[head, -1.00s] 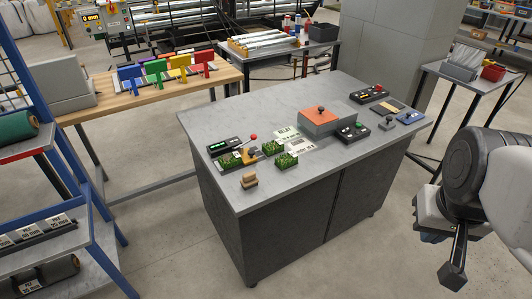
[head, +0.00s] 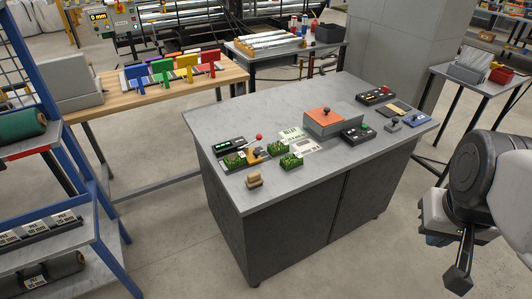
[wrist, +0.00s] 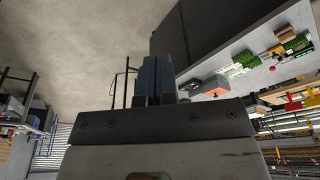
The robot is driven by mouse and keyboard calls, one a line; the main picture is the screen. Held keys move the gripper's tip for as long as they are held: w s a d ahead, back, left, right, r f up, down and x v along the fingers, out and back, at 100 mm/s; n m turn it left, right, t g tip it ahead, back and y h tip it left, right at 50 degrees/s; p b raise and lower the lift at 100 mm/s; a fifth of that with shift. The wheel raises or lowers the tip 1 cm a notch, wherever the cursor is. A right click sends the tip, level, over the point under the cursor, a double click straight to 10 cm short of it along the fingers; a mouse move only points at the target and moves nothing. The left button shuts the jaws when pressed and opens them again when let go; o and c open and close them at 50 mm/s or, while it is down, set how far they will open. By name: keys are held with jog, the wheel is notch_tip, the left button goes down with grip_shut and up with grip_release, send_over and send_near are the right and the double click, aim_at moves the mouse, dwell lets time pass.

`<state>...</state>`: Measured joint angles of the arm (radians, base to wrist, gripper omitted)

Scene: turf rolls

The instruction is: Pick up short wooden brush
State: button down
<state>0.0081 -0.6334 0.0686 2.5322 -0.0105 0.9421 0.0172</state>
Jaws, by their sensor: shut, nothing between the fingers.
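The short wooden brush (head: 254,181) is a small tan block with a narrower upper part. It rests near the front left corner of the grey worktable (head: 285,191). It seems to show as a small tan shape in the wrist view (wrist: 284,34), at the upper right. My gripper (head: 458,278) is at the lower right of the head view, off the table's right side and far from the brush. In the wrist view its fingers (wrist: 154,78) are together with nothing between them.
Beside the brush are green turf pieces (head: 291,162), a device with a red-knobbed lever (head: 259,137) and paper labels. An orange-topped box (head: 324,121) and control boxes (head: 376,96) stand farther right. A blue rack (head: 105,210) is at left. The table's front middle is clear.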

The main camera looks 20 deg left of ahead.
dwell(0.4)
jog(key=shift+c, duration=0.6)
grip_release()
